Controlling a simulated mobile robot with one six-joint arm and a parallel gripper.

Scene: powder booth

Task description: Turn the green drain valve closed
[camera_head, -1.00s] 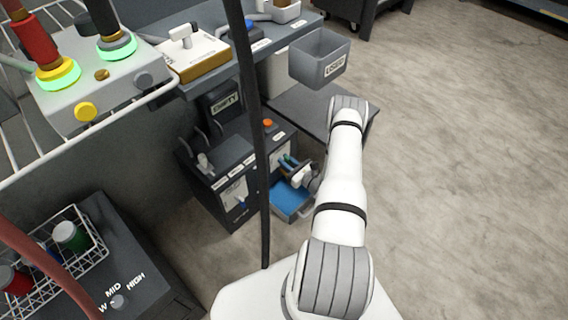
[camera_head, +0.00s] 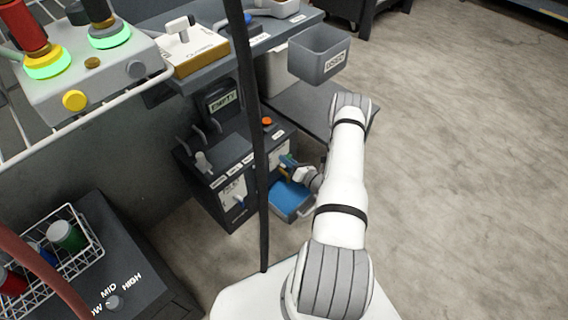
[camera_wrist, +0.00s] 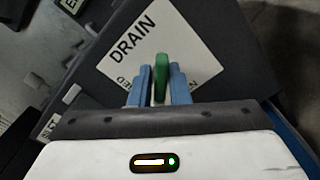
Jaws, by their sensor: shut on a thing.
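The green drain valve (camera_wrist: 161,74) shows in the wrist view as an upright green handle in front of a white diamond-shaped label (camera_wrist: 133,43) reading DRAIN. My gripper (camera_wrist: 160,84) has its two blue fingers on either side of the handle and is shut on it. Part of the label's lower text is hidden behind the fingers and handle. In the head view my gripper (camera_head: 287,163) is at the front of the dark cabinet (camera_head: 213,178), low down, and the valve is too small to make out clearly.
A blue-floored tray (camera_head: 288,200) sits below my gripper at the cabinet's foot. A dark upright pole (camera_head: 262,130) stands in front of the cabinet. A grey bin marked USED (camera_head: 318,57) hangs above. Open floor (camera_head: 460,160) lies to the right.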

